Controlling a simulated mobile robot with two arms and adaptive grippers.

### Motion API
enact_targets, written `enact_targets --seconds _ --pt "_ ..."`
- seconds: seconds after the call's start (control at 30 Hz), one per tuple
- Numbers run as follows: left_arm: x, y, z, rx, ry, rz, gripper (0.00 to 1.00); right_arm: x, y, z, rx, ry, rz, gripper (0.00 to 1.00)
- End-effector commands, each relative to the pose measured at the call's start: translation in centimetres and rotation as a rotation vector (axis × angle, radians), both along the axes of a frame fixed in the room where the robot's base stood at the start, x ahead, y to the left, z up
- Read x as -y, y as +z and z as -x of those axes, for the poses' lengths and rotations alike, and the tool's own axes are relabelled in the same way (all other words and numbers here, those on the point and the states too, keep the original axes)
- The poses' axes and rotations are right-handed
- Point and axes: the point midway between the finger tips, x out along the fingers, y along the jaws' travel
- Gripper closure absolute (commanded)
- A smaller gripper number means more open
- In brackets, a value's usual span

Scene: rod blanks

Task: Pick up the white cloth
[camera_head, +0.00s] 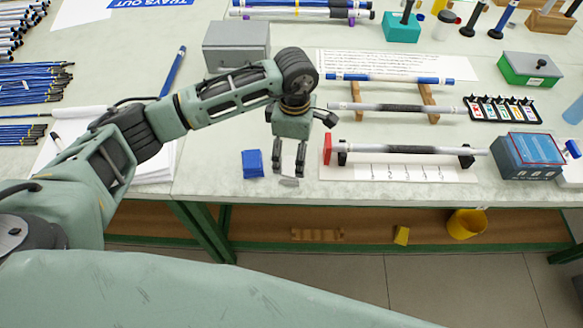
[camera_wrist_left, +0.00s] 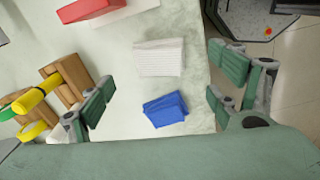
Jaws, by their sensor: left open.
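The white cloth (camera_wrist_left: 160,57) lies flat and folded on the pale table near its edge in the left wrist view. In the head view only a small pale part of it (camera_head: 289,182) shows below my left gripper (camera_head: 289,172). That gripper is open, points down and has nothing between its fingers; I cannot tell its exact height over the cloth. A blue folded cloth (camera_head: 252,163) lies just left of the gripper, and it also shows beside the white cloth in the left wrist view (camera_wrist_left: 165,109). My right gripper is not in view.
A rod on black supports with a red end block (camera_head: 327,149) lies right of the gripper. A grey box (camera_head: 236,44) stands behind the arm. Papers and blue rods lie at left. A yellow bin (camera_head: 466,224) sits on the lower shelf. The table's front edge is close.

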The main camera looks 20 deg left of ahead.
Motion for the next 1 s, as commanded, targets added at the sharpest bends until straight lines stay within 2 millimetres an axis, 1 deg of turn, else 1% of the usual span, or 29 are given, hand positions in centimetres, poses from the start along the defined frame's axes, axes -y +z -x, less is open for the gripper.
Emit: enact_targets --seconds 0.1,0.27,0.4,0.53,0.63,0.83,1.0 --pt "0.0 -1.3 0.2 -0.006 -0.001 0.0 0.16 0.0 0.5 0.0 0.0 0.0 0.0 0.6" --pt "-0.3 -3.0 0.0 -0.007 0.0 0.001 0.16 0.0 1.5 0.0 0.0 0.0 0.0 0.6" --pt "-0.8 -5.1 -0.3 -0.01 0.001 0.002 0.16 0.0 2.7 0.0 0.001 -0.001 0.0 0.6" --pt "-0.6 -6.8 -0.4 -0.007 -0.001 0.004 0.16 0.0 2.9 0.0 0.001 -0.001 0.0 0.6" --pt "-0.6 -7.3 -0.5 -0.005 -0.001 0.005 0.16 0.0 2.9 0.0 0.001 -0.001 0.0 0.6" --pt "-0.6 -7.4 -0.5 -0.003 -0.002 0.005 0.17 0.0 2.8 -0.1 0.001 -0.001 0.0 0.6" --pt "-0.6 -7.3 -0.5 -0.003 -0.001 0.005 0.32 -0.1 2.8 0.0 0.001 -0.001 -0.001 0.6"
